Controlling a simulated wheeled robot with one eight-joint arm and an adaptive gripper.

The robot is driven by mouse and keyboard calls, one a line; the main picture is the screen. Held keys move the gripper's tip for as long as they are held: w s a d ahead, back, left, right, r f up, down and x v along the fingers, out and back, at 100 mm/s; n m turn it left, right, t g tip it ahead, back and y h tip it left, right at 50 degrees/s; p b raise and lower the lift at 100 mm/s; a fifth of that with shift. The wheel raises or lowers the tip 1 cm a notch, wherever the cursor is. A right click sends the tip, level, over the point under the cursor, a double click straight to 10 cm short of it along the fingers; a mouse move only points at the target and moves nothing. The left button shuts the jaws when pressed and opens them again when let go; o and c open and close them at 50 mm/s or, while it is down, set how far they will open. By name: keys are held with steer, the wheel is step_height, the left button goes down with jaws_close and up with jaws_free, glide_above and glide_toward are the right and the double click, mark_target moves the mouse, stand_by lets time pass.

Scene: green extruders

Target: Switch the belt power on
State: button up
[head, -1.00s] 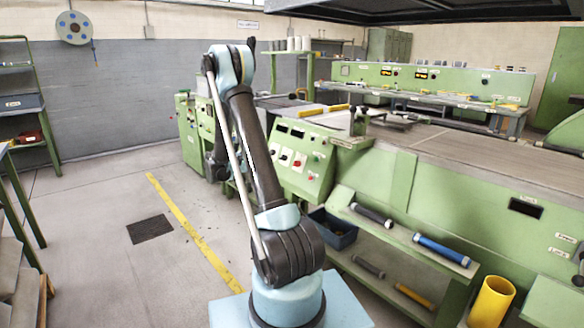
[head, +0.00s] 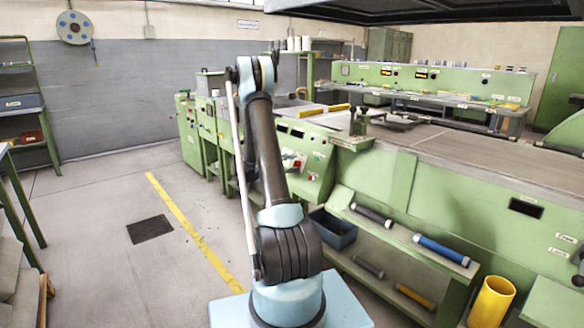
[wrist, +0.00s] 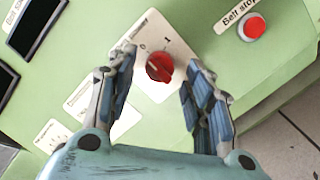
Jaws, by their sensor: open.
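In the wrist view a red rotary switch (wrist: 159,67) sits on a pale plate (wrist: 150,40) marked 0 and 1 on the green panel. My gripper (wrist: 163,75) is open, with one finger on each side of the switch; I cannot tell whether either touches it. In the head view the green control panel (head: 318,160) stands beyond my arm, which hides part of it. My gripper's fingers are not clear there.
A red round button labelled Belt stop (wrist: 254,27) is on the panel to the right of the switch. Dark displays (wrist: 36,25) are at the upper left. In the head view, a blue bin (head: 333,228) and several rollers lie on shelves below. The floor at left is mostly clear.

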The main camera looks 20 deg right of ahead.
steer(key=shift+d+f, duration=0.1)
steer(key=shift+d, duration=0.35)
steer(key=c, duration=1)
steer(key=shift+c, duration=0.2)
steer(key=shift+m, duration=0.5)
steer(key=m+g, duration=0.1)
steer(key=m, duration=0.4)
steer(key=shift+w+a+m+y, duration=0.1)
steer(key=shift+m+y, duration=0.2)
steer(key=shift+m, duration=0.1)
steer(key=shift+c, duration=0.2)
steer(key=shift+o, duration=0.2)
steer(key=m, duration=0.2)
steer(key=m+y, duration=0.1)
steer(key=m, duration=0.2)
steer(key=shift+r+m, duration=0.2)
steer(key=shift+m, duration=0.1)
